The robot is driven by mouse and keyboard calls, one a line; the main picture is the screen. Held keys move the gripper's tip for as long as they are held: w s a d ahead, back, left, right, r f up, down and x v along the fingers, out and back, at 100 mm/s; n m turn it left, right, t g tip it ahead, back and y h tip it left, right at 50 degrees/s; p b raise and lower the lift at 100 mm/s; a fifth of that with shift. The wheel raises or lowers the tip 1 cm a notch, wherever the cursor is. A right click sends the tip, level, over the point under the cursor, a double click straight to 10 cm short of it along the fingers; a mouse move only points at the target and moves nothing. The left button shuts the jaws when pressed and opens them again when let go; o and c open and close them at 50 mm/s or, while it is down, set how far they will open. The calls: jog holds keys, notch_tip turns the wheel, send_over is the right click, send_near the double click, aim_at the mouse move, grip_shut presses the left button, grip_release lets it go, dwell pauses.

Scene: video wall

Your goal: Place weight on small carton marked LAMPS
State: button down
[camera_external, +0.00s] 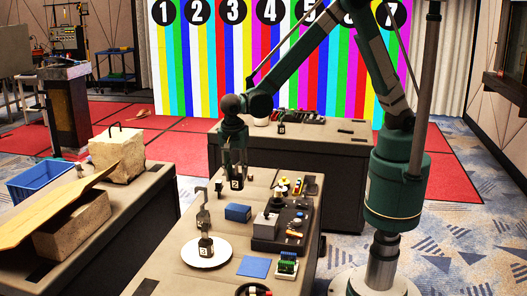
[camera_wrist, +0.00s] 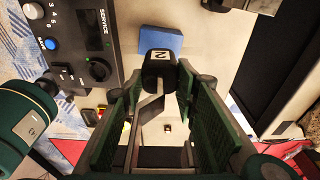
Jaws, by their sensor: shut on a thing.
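A dark weight with a white label "2" (camera_wrist: 158,66) is between the fingers of my gripper (camera_wrist: 157,88) in the wrist view. In the external view the weight (camera_external: 235,184) hangs at the lower end of my gripper (camera_external: 233,163), above the near table. My gripper is shut on it. A plain blue block (camera_external: 238,213) lies on the table below and close by; it also shows just beyond the weight in the wrist view (camera_wrist: 162,38). I cannot read LAMPS on anything, so I cannot tell which thing is the carton.
A white plate (camera_external: 222,250) bears a dark weight marked "3" (camera_external: 205,248). A black control panel (camera_external: 270,238) lies right of the blue block. A hooked metal piece (camera_external: 202,212) stands to the left. A blue sheet (camera_external: 254,267) lies flat in front.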

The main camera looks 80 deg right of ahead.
aim_at(236, 172)
jog(key=shift+f, duration=2.5)
jog(key=shift+f, duration=0.1)
jog(key=shift+f+b, duration=0.45)
jog(key=shift+f, duration=1.35)
jog(key=shift+f, duration=0.1)
jog(key=c, duration=1.8)
grip_release()
jog(key=r, duration=0.4)
jog(key=a+r, duration=0.1)
jog(key=r, duration=0.3)
jog(key=r+p, duration=0.1)
jog(key=r, duration=0.3)
jog(key=shift+a, duration=0.35)
jog(key=shift+r, duration=0.1)
